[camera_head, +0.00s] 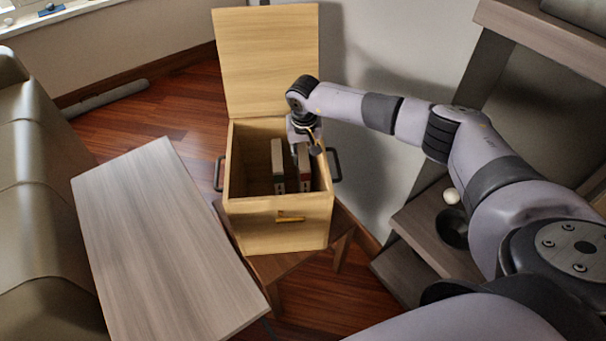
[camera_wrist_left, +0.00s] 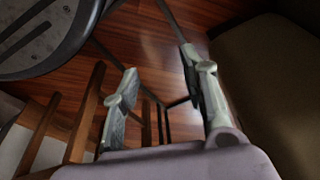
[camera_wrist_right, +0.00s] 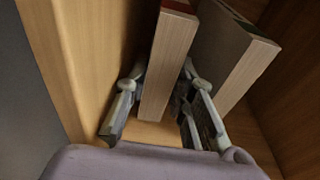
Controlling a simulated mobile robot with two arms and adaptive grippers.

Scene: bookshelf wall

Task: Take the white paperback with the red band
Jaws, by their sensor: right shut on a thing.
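The book with red at its end (camera_wrist_right: 168,62) stands upright in the open wooden box. It also shows in the head view (camera_head: 304,170), at the right side of the box. My right gripper (camera_head: 312,148) reaches down into the box from above. In the right wrist view its fingers (camera_wrist_right: 161,85) are shut on this book, one on each side. The book's cover faces are mostly hidden. A second book with a green cover (camera_wrist_right: 238,58) stands just to the right in that view, outside the fingers. My left gripper (camera_wrist_left: 160,75) is open and empty above the floor.
The wooden box (camera_head: 280,235) has its lid (camera_head: 266,60) raised at the back and dark side handles. It rests on a small wooden table (camera_head: 275,268). A grey tabletop (camera_head: 160,235) and a sofa (camera_head: 35,190) are at left; shelves with a white ball (camera_head: 451,196) are at right.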

